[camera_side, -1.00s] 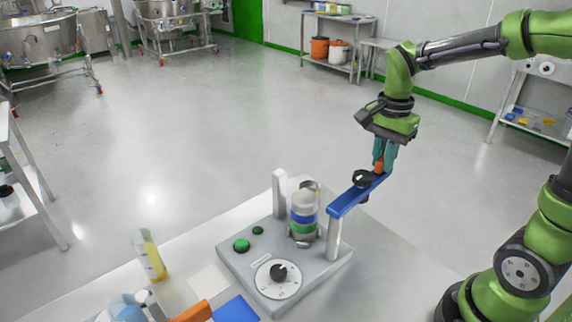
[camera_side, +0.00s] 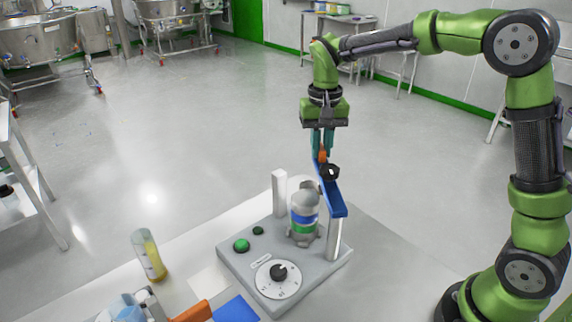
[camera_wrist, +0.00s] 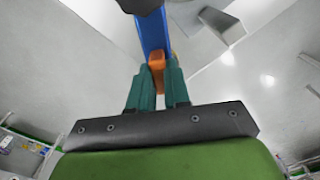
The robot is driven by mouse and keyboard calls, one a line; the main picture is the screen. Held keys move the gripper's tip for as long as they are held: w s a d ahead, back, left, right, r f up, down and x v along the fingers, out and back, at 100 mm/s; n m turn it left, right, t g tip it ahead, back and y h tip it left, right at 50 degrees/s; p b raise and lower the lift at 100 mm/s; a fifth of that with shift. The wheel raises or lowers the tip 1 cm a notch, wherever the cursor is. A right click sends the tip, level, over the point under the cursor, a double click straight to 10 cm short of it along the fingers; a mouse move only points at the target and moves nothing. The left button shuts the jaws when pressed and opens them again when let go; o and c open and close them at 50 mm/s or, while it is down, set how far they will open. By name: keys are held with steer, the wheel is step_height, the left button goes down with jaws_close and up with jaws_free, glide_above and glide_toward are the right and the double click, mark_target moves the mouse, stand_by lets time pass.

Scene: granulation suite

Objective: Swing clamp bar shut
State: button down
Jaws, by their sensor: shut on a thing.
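The blue clamp bar (camera_side: 332,190) is pivoted on the right white post (camera_side: 334,238) of the grey machine base (camera_side: 285,265) and points away toward the back. My gripper (camera_side: 323,152) is shut on the orange handle (camera_side: 321,157) at the bar's far end. The handle (camera_wrist: 157,66) and bar (camera_wrist: 154,32) also show in the wrist view between my teal fingers (camera_wrist: 157,88). A black knob (camera_side: 330,172) sits on the bar near the handle. The left white post (camera_side: 279,193) stands free of the bar. A jar with blue and green bands (camera_side: 304,220) stands between the posts.
The base carries a dial (camera_side: 279,278) and green buttons (camera_side: 241,245) at its front and left. A tilted cylinder with yellow contents (camera_side: 149,254) stands left of the base. A blue flat item (camera_side: 237,309) lies at the front. The space above the left post is clear.

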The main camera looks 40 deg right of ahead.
steer(key=w+a+n, duration=0.2)
steer(key=a+n, duration=0.5)
steer(key=a, duration=0.2)
steer(key=shift+w+f, duration=0.25)
steer(key=shift+w, duration=0.05)
steer(key=shift+a, duration=0.15)
steer(key=c, duration=1.1)
jaws_free()
steer(key=shift+r, duration=0.15)
step_height(320, 180, up, 17)
steer(key=shift+f, duration=0.15)
steer(key=shift+w, duration=0.1)
